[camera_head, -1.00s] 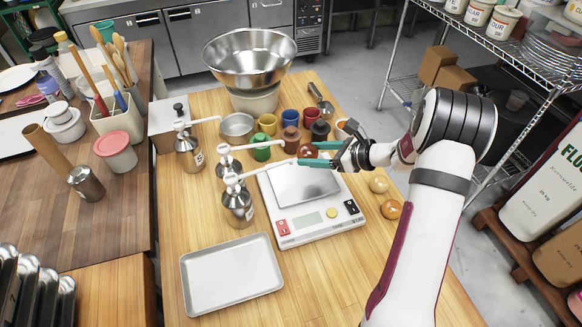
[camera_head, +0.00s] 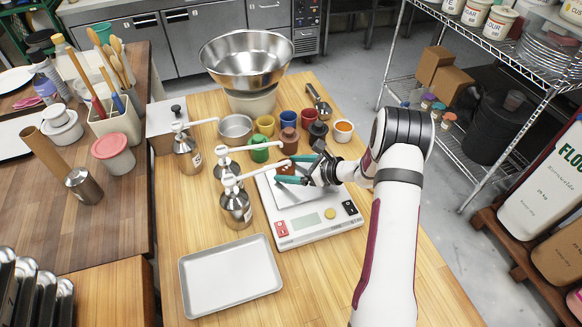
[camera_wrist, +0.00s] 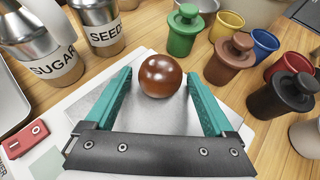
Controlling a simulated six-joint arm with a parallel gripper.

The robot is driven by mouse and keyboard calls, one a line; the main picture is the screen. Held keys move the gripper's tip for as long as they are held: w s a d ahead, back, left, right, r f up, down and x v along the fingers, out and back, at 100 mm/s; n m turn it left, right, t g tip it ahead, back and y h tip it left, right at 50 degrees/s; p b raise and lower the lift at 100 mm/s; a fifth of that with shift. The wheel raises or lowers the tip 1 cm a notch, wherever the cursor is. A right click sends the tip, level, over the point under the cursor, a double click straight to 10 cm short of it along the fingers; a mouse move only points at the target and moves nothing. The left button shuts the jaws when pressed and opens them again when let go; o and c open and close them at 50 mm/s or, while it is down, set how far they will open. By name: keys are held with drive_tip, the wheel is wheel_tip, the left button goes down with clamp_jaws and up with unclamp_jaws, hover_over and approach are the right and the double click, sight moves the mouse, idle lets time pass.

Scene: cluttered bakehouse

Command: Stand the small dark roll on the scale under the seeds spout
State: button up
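The small dark roll (camera_wrist: 160,75) is a glossy brown ball between my open gripper's (camera_wrist: 160,80) teal fingertips, with a slim gap on each side. It rests at the far part of the steel plate of the white scale (camera_head: 322,232). In the head view the roll (camera_head: 285,168) is partly covered by my gripper (camera_head: 291,170). The seeds dispenser (camera_wrist: 102,28) stands left of the scale, behind the sugar dispenser (camera_wrist: 40,52).
The sugar dispenser's spout (camera_head: 262,171) also reaches over the scale, near my fingers. Behind the scale stand a green jar (camera_head: 259,149), a brown jar (camera_head: 289,140) and several cups. An empty tray (camera_head: 230,276) lies at front left.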

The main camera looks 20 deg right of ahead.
drive_tip(key=shift+o, duration=0.3)
drive_tip(key=shift+r, duration=0.2)
drive_tip(key=v, duration=1.2)
drive_tip(key=s+a+r+n+g, duration=0.4)
drive_tip(key=s+a+r+n, duration=0.25)
drive_tip(key=a, duration=0.35)
drive_tip(key=s+a+r+n+g, duration=0.45)
drive_tip(key=s+a+n, duration=0.25)
drive_tip(key=a, duration=0.2)
drive_tip(key=s+n+g+h, duration=0.1)
drive_tip(key=s+n+h, duration=0.5)
drive_tip(key=s, duration=1)
drive_tip(key=n, duration=0.3)
drive_tip(key=shift+r, duration=0.25)
